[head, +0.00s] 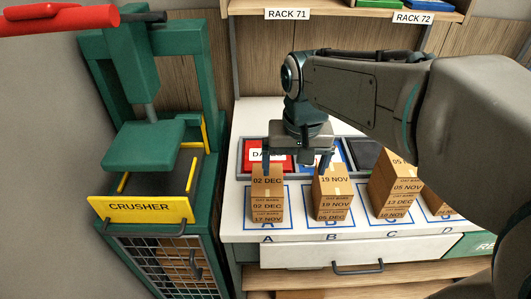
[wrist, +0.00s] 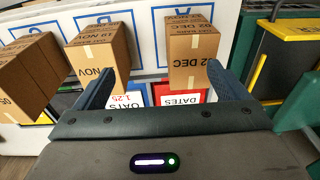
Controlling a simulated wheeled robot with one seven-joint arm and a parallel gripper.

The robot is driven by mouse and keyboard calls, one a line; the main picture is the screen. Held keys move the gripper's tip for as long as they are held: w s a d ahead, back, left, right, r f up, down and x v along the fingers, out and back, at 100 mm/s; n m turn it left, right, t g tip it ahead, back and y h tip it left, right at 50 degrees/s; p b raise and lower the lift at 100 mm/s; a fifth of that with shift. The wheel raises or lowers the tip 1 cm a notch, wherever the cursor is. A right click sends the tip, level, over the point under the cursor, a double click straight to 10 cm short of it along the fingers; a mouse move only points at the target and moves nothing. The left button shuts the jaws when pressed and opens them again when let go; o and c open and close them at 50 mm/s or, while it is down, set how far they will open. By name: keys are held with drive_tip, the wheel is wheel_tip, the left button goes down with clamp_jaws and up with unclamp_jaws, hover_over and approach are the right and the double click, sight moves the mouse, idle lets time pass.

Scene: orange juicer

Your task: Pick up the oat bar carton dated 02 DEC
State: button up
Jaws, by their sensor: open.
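The oat bar carton marked 02 DEC (head: 268,191) is the top carton of the stack at bay A. A carton marked 17 NOV (head: 268,218) is under it. The 02 DEC carton also shows in the wrist view (wrist: 192,62), closer to the right finger than to the left one. My gripper (head: 297,163) is open and empty, pointing down over the trays behind the stacks. One finger appears close to the back edge of the 02 DEC carton; whether it touches cannot be told. The gripper's spread fingers also show in the wrist view (wrist: 165,75).
Bay B holds a stack topped by a 19 NOV carton (head: 333,190). A taller stack (head: 396,190) stands at bay C, with another to its right, partly hidden by my arm. A red DATES tray (head: 252,166) lies behind bay A. The green crusher (head: 150,150) stands left.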

wheel_tip(320, 180, up, 2)
drive_tip(key=g, duration=0.1)
hover_over(267, 184)
drive_tip(key=w, duration=0.1)
drive_tip(key=f, duration=0.7)
drive_tip(key=shift+w+f, duration=0.2)
drive_tip(key=shift+f, duration=0.15)
drive_tip(key=shift+w+d+f+p, duration=0.1)
drive_tip(key=shift+f+p, duration=0.5)
drive_tip(key=shift+f, duration=2.25)
drive_tip(key=c, duration=1.2)
